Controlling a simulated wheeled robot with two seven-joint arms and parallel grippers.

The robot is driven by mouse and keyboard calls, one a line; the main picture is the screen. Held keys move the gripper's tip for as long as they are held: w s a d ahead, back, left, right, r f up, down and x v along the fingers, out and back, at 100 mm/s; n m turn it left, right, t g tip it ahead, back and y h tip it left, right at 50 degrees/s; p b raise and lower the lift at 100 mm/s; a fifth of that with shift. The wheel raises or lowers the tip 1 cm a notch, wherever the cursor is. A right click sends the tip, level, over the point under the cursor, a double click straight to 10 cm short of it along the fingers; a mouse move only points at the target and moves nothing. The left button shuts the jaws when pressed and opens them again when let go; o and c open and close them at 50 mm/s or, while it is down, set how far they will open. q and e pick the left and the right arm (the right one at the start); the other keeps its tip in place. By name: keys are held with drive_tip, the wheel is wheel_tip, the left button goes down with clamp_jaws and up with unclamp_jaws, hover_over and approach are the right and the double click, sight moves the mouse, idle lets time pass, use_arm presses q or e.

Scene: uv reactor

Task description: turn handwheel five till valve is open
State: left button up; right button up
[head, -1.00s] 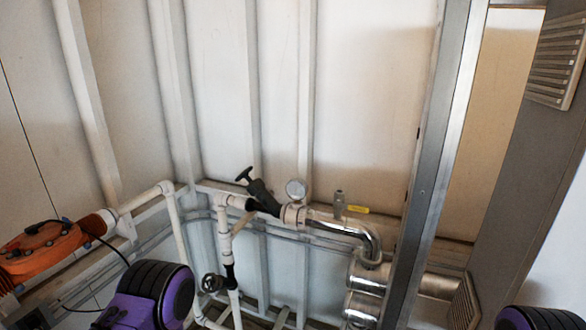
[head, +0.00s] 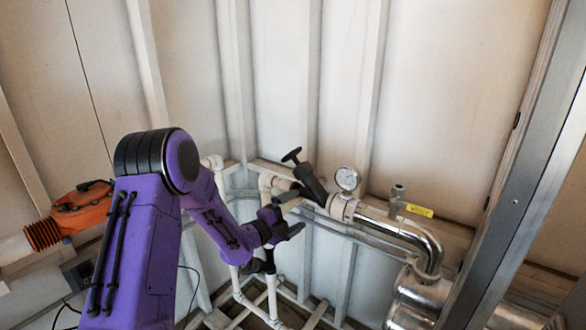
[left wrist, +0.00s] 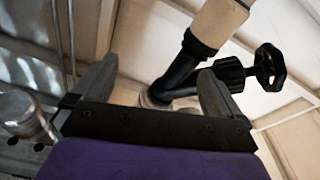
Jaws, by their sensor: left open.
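Two black handwheels show in the head view; no numbers can be read. The upper handwheel (head: 291,155) tops a tilted black valve on the white pipe near the wall. The lower valve (head: 252,266) sits on a vertical white pipe, partly hidden behind my left gripper. My left gripper (head: 292,213) is open and empty, in front of the pipes, below the upper valve and above the lower one. In the left wrist view a black handwheel (left wrist: 269,66) stands beyond the right finger, not between the fingers; I cannot tell which one it is. My right gripper is out of view.
A round gauge (head: 347,178) and a yellow-handled valve (head: 418,210) stand by the shiny bent pipe (head: 405,232) on the right. An orange device (head: 80,208) is at the left. A metal post (head: 510,190) rises at the right. White pipes run below the gripper.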

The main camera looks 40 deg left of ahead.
use_arm(q)
drive_tip(key=a+r+m+t+h, duration=0.2)
drive_tip(key=a+r+m, duration=0.2)
drive_tip(key=r+m, duration=0.2)
drive_tip(key=m+h+b, duration=0.1)
drive_tip(key=m+h, duration=0.2)
drive_tip(key=m, duration=0.7)
approach(292, 156)
drive_tip(key=p+x, duration=0.1)
drive_tip(key=x, duration=0.2)
drive_tip(key=p+x, duration=0.1)
drive_tip(key=x, duration=0.2)
drive_tip(key=a+p+x, duration=0.1)
drive_tip(key=x, duration=0.2)
drive_tip(key=shift+w+f+p, duration=0.25)
drive_tip(key=shift+w+p, duration=0.05)
drive_tip(key=shift+w, duration=0.1)
drive_tip(key=shift+w+d+r, duration=0.1)
drive_tip(key=shift+w+d, duration=0.1)
drive_tip(key=shift+w, duration=0.2)
